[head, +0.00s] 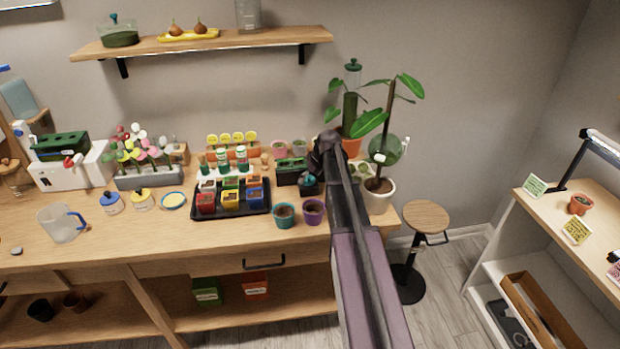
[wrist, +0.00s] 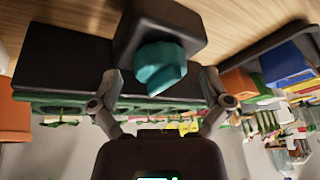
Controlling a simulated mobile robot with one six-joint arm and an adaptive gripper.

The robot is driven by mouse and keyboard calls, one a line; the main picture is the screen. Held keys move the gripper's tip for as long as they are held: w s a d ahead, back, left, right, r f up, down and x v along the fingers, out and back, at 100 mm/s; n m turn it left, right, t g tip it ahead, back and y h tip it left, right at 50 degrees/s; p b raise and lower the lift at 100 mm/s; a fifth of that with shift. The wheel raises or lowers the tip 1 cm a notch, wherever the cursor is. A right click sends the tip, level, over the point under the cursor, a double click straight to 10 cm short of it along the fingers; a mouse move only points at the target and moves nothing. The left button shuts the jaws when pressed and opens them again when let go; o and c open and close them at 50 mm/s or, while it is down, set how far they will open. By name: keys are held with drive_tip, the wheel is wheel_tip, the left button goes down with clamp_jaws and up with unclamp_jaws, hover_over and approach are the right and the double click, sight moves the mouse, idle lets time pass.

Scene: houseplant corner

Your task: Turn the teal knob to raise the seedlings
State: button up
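The teal knob (wrist: 160,65) sticks out of a small black housing (wrist: 150,28) in the wrist view. It also shows as a small teal spot (head: 308,180) in the head view, just below my arm's end. The housing is joined to a long black box (wrist: 62,72) with a green row along its edge; in the head view this box (head: 289,178) stands on the bench. My gripper (wrist: 160,82) is open, one finger on each side of the knob, with a visible gap on both sides. The seedlings are hard to make out.
A black tray (head: 262,207) of coloured pots stands left of the knob box. Teal and purple pots (head: 284,222) (head: 314,218) stand in front of it. The bench front (head: 180,250) is mostly clear.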

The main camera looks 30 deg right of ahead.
drive_tip(key=c, duration=0.9)
drive_tip(key=shift+s+m, duration=0.1)
drive_tip(key=shift+m, duration=0.3)
drive_tip(key=m+h, duration=0.1)
drive_tip(key=m, duration=0.2)
drive_tip(key=shift+s+a+t, duration=0.1)
drive_tip(key=shift+a+t, duration=0.05)
drive_tip(key=shift+t, duration=0.15)
drive_tip(key=m+h, duration=0.1)
drive_tip(key=m, duration=0.1)
drive_tip(key=m+h, duration=0.1)
drive_tip(key=m, duration=0.2)
drive_tip(key=shift+a+h, duration=0.1)
drive_tip(key=shift+h, duration=0.2)
drive_tip(key=m+h, duration=0.1)
drive_tip(key=m, duration=0.1)
drive_tip(key=m+g, duration=0.1)
drive_tip(key=m, duration=0.2)
drive_tip(key=shift+m+h, duration=0.3)
drive_tip(key=shift+h, duration=0.1)
drive_tip(key=shift+a+m+g+h, duration=0.1)
drive_tip(key=shift+m+g+h, duration=0.45)
drive_tip(key=shift+m, duration=1.35)
